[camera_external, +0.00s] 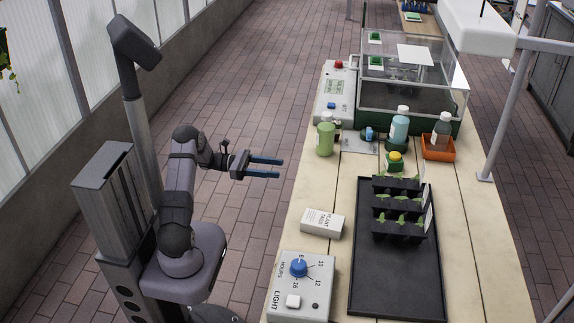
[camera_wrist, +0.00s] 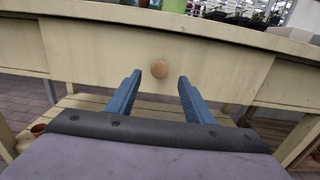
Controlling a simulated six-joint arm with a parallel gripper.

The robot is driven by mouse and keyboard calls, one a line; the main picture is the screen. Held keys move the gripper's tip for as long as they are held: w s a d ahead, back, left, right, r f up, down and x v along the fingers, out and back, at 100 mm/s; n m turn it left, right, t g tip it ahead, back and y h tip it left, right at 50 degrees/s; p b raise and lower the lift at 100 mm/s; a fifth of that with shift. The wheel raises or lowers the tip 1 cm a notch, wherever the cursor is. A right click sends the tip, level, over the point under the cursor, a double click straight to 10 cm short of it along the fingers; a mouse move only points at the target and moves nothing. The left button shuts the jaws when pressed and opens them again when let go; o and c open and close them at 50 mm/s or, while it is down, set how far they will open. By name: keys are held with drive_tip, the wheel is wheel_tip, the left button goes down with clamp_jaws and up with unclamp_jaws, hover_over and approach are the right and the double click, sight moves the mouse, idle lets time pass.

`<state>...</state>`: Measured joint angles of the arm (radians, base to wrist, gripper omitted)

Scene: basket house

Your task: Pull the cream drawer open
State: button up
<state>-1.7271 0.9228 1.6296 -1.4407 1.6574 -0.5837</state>
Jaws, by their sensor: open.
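The cream drawer (camera_wrist: 95,55) is in the front of the bench in the wrist view, and its front looks flush with the frame around it. A round wooden knob (camera_wrist: 159,69) sits at its middle. My gripper (camera_wrist: 159,80) is open, with one blue finger to each side of the knob in that view. I cannot tell how far the fingertips are from the knob. In the external view my gripper (camera_external: 281,168) is beside the bench's left edge, with nothing between its fingers. The drawer front is hidden there.
The bench top (camera_external: 475,240) holds a black tray (camera_external: 400,285) with seedlings, a white box (camera_external: 322,223), a light control box (camera_external: 318,270), bottles and a clear-walled case (camera_external: 410,95). A slatted lower shelf (camera_wrist: 150,110) is under the drawer. The brick floor behind my arm is clear.

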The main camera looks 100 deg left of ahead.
drive_tip(key=w, duration=0.7)
drive_tip(key=shift+w+f+b, duration=0.2)
drive_tip(key=shift+b, duration=0.15)
clamp_jaws()
drive_tip(key=shift+s, duration=0.15)
